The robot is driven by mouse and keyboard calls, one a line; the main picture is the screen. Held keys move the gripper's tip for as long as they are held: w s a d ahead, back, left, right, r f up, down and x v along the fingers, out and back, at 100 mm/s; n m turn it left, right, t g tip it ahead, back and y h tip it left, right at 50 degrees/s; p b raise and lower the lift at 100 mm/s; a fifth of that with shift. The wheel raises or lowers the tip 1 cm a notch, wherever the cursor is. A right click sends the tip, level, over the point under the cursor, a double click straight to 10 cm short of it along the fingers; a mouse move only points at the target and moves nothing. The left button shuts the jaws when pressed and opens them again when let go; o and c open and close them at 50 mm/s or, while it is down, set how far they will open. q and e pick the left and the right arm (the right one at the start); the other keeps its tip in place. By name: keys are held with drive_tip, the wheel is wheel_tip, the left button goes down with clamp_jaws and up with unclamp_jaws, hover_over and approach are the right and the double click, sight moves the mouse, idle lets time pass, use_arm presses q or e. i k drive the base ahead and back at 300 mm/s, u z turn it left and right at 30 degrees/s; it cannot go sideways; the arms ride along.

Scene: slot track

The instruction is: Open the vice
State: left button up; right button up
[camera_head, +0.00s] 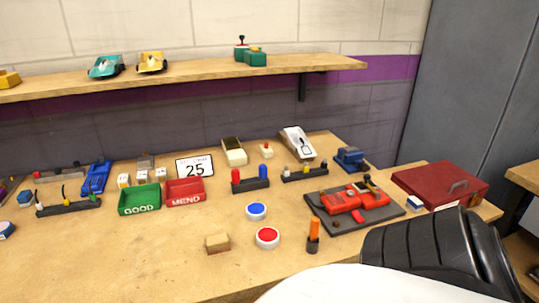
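A small blue block-like thing (350,158), which looks like the vice, stands at the back right of the wooden bench, behind a dark board with a red car. It is too small to tell how its jaws stand. Neither of my grippers shows. A black and white part of my own body fills the bottom right of the view and hides the bench's front corner there.
A dark board (328,222) with a red car (352,198) lies before the blue thing. A red case (440,184) lies to the right. Green (139,200) and red (185,191) trays stand left. An orange-handled tool (314,232) stands upright. The front left is mostly clear.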

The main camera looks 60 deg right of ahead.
sight(364, 167)
drive_tip(key=u, duration=1.05)
drive_tip(key=k, duration=2.3)
drive_tip(key=z, duration=1.4)
